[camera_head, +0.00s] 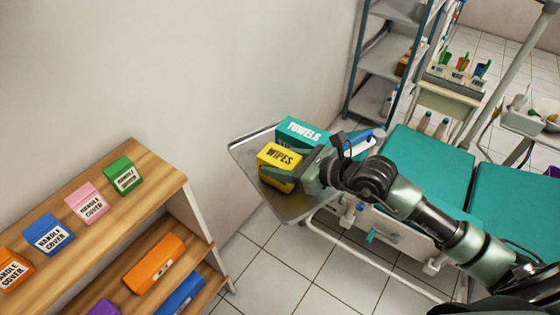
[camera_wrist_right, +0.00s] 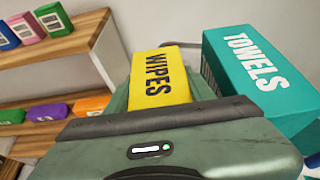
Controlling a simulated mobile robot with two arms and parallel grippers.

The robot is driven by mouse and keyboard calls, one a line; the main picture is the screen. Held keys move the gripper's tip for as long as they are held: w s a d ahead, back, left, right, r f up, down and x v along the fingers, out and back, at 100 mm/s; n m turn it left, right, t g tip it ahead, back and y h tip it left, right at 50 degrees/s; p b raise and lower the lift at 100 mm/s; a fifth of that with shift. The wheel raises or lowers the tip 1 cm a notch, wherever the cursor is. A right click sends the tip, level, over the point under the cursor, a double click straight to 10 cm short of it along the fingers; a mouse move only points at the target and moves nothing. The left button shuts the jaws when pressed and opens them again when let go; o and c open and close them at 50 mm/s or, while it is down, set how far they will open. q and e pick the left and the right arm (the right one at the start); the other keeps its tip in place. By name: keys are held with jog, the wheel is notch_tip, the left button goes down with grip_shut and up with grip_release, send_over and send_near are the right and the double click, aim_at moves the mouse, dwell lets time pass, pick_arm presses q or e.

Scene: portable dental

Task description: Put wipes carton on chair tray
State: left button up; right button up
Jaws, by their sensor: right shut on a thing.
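The yellow wipes carton (camera_head: 277,160) is over the metal chair tray (camera_head: 243,150) in the head view. My right gripper (camera_head: 300,172) is shut on the carton from its right side. The carton also shows in the right wrist view (camera_wrist_right: 160,75), upright beyond the gripper body, which hides its lower part. I cannot tell whether its base touches the tray. A teal towels carton (camera_head: 302,132) stands on the tray just behind it, and to its right in the right wrist view (camera_wrist_right: 262,75). My left gripper is not in view.
A wooden shelf (camera_head: 150,205) with several handle cover boxes stands at the left. The teal dental chair (camera_head: 415,165) is at the right, under my right arm. A metal rack (camera_head: 380,60) stands behind. The front part of the tray (camera_head: 290,208) is bare.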

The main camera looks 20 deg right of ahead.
jog(key=shift+f, duration=0.15)
jog(key=shift+f, duration=0.25)
jog(key=o, duration=1.4)
jog(key=shift+r, duration=0.1)
jog(key=shift+r, duration=0.2)
jog(key=v, duration=0.3)
jog(key=b+v, duration=0.1)
jog(key=v, duration=0.2)
jog(key=b+v, duration=0.1)
jog(key=v, duration=0.3)
jog(key=shift+s+d+f, duration=0.1)
jog(key=shift+d+f, duration=0.05)
jog(key=shift+f, duration=0.1)
jog(key=shift+v, duration=0.95)
